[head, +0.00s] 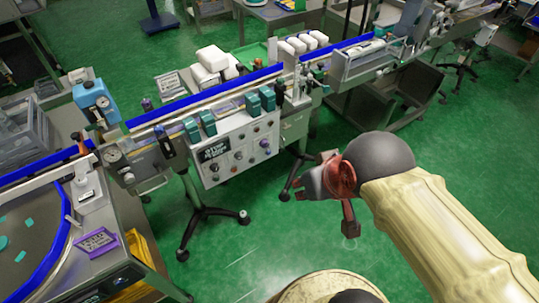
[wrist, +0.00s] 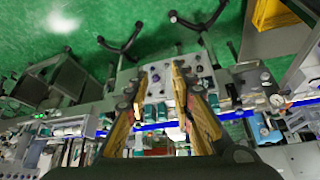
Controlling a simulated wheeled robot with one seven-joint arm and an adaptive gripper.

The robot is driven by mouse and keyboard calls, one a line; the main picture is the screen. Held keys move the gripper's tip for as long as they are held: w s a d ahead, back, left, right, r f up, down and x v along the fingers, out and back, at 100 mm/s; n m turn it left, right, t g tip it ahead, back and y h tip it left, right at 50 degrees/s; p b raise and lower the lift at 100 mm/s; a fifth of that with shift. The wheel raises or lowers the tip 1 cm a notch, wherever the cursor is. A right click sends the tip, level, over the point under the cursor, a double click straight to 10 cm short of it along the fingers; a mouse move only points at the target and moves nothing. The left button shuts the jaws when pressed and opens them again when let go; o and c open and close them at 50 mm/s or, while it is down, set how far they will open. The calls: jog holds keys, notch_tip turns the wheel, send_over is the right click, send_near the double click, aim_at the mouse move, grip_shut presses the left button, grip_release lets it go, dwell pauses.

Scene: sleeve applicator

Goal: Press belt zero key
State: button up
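A pale grey control panel (head: 240,155) hangs on the front side of the conveyor in the head view. It carries a black display (head: 213,151), several dark knobs and a few coloured buttons, including a purple one (head: 264,143). The lettering is too small to read, so I cannot tell which key is belt zero. The panel also shows in the wrist view (wrist: 202,62), beyond my fingertips and partly hidden by one finger. My gripper (head: 318,212) is right of the panel and apart from it. In the wrist view its fingers (wrist: 158,70) are spread, with nothing between them.
A wheeled stand (head: 212,212) is below. A rotary table (head: 30,245) is at left. Green floor in front is clear.

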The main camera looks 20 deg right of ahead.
grip_shut()
dwell(1.4)
